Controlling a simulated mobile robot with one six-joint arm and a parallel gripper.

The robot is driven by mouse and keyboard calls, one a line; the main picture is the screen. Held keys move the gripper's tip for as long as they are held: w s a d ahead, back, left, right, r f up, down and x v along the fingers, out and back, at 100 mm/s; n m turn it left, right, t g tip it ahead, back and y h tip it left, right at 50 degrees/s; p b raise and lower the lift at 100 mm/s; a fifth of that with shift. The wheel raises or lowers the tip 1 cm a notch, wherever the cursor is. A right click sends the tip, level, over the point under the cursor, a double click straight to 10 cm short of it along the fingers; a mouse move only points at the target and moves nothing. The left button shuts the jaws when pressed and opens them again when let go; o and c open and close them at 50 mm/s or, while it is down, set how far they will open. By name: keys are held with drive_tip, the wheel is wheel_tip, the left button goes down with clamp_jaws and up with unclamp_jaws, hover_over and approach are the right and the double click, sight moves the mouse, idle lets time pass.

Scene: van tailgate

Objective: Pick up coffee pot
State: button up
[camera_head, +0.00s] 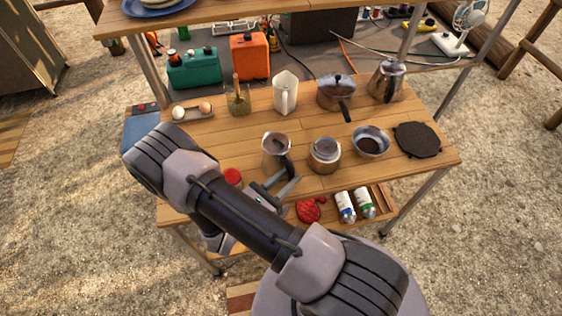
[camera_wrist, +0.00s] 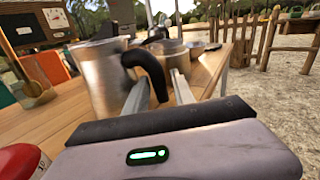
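A steel pot with a black handle (camera_head: 277,151), open at the top, stands upright on the wooden table, just beyond my gripper (camera_head: 284,182). In the wrist view the pot (camera_wrist: 103,78) is close at the left, its black handle curving towards my open gripper (camera_wrist: 160,80). The handle lies in line with the gap between the fingers; I cannot tell whether it is inside the gap. The fingers are apart and nothing is gripped. Another steel pot (camera_head: 386,82), taller and with a dark handle, stands at the table's back right.
Right of the near pot are a round steel container (camera_head: 325,156), a bowl with dark contents (camera_head: 370,142) and a black trivet (camera_head: 417,140). A white pitcher (camera_head: 286,92) and a lidded saucepan (camera_head: 337,94) stand behind. A red-lidded jar (camera_head: 232,177) is left of my gripper.

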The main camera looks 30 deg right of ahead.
drive_tip(key=b+x, duration=0.1)
drive_tip(key=x, duration=0.4)
drive_tip(key=shift+w+a, duration=0.1)
clamp_jaws()
drive_tip(key=shift+a, duration=0.1)
idle(1.0)
